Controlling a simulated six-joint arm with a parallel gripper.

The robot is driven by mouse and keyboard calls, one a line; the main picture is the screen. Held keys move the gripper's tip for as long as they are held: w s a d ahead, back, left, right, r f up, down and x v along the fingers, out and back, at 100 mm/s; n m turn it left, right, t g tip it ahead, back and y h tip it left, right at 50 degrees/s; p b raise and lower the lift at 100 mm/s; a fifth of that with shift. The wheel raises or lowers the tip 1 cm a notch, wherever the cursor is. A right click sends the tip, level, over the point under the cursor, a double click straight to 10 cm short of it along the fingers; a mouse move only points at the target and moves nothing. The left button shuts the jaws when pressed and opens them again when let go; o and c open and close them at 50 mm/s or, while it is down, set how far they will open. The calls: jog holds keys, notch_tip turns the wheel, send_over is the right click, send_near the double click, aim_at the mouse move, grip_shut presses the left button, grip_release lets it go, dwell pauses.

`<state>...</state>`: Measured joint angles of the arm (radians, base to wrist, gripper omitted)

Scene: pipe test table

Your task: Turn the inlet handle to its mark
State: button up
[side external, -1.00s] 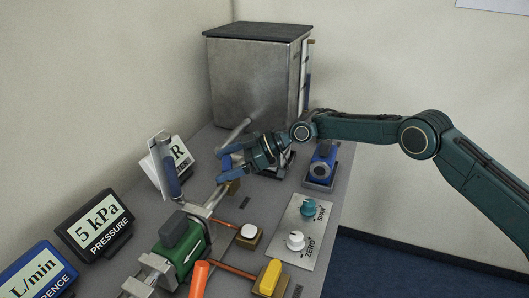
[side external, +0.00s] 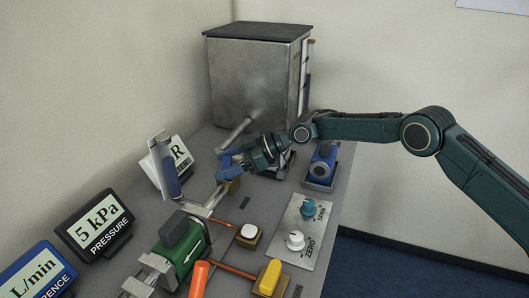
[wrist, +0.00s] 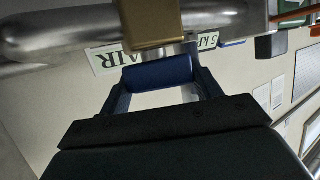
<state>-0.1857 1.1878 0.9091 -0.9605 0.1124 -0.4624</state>
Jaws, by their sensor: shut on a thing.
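The blue inlet handle (wrist: 158,72) lies between the two fingers of my gripper (wrist: 160,84) in the wrist view, and the gripper is shut on it. The handle is just beside a brass valve body (wrist: 152,22) on a thick steel pipe (wrist: 60,30). In the side view my gripper (side external: 228,167) is at the brass block (side external: 233,186), with its blue tips low over the pipe line. The handle is hard to tell from the blue tips there. I cannot make out the mark in either view.
The green flow unit (side external: 181,246), a white button (side external: 249,231) and the panel with the SPAN and ZERO knobs (side external: 301,232) stand in front. A pressure display (side external: 95,226) is at left. A blue device (side external: 322,165) stands right of my gripper, and a large metal cabinet (side external: 250,85) behind.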

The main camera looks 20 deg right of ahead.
jog(key=shift+s+m+t+h, duration=0.1)
jog(key=shift+m+t+h, duration=0.2)
jog(key=shift+m+t, duration=0.45)
jog(key=shift+a+m+t+h, duration=0.1)
jog(key=shift+m+t+h, duration=0.4)
jog(key=shift+m+t, duration=0.4)
jog(key=shift+m+t+h, duration=0.7)
jog(key=shift+m+t, duration=0.25)
jog(key=shift+m, duration=0.1)
jog(key=o, duration=1)
jog(key=shift+d+r, duration=0.1)
jog(key=shift+d, duration=0.1)
jog(key=shift+a+v, duration=0.2)
jog(key=shift+v, duration=6.55)
